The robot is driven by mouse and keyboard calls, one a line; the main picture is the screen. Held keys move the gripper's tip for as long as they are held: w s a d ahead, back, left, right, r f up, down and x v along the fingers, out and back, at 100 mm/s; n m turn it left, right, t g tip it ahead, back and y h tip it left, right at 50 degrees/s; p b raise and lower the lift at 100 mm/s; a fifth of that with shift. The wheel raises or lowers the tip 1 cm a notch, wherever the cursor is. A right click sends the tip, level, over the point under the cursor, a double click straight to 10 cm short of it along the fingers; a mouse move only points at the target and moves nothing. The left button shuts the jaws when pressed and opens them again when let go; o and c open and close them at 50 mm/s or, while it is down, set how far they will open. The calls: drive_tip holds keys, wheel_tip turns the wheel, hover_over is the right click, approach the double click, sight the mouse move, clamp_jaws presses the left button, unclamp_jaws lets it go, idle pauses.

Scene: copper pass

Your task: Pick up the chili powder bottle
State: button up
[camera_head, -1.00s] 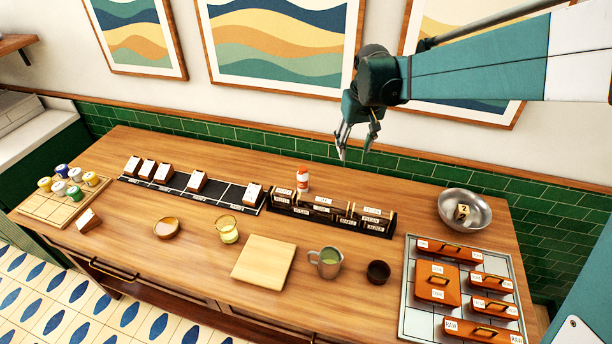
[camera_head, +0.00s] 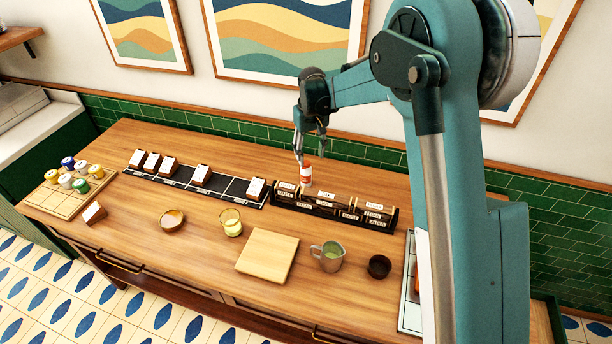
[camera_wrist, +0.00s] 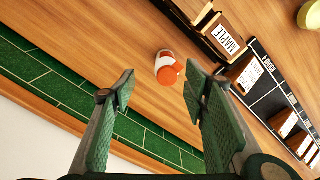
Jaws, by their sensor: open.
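The chili powder bottle (camera_head: 306,173), white with a red-orange cap, stands on the wooden counter behind the dark labelled rack. In the wrist view the bottle (camera_wrist: 168,68) lies just beyond the fingertips, seen mostly from its cap end, with part of a white label showing. My gripper (camera_head: 304,158) is above the bottle in the head view, its fingers pointing down. In the wrist view my gripper (camera_wrist: 161,86) is open and empty, with its green fingers on either side of the line to the bottle. Whether a finger touches the bottle cannot be told.
The dark rack (camera_head: 334,210) of labelled blocks stands close in front of the bottle. A black card strip (camera_head: 225,187) runs to its left. The green tiled wall (camera_head: 250,129) is close behind. A mug (camera_head: 328,256) and wooden board (camera_head: 266,255) are nearer the front.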

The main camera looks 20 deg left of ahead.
sight(306, 163)
drive_tip(key=shift+w+a+f, duration=0.1)
drive_tip(key=shift+a+f, duration=0.9)
drive_tip(key=shift+f, duration=1.3)
drive_tip(key=shift+d+f+p, duration=0.1)
drive_tip(key=shift+f+p, duration=0.35)
drive_tip(key=shift+f, duration=2.15)
drive_tip(key=c, duration=1)
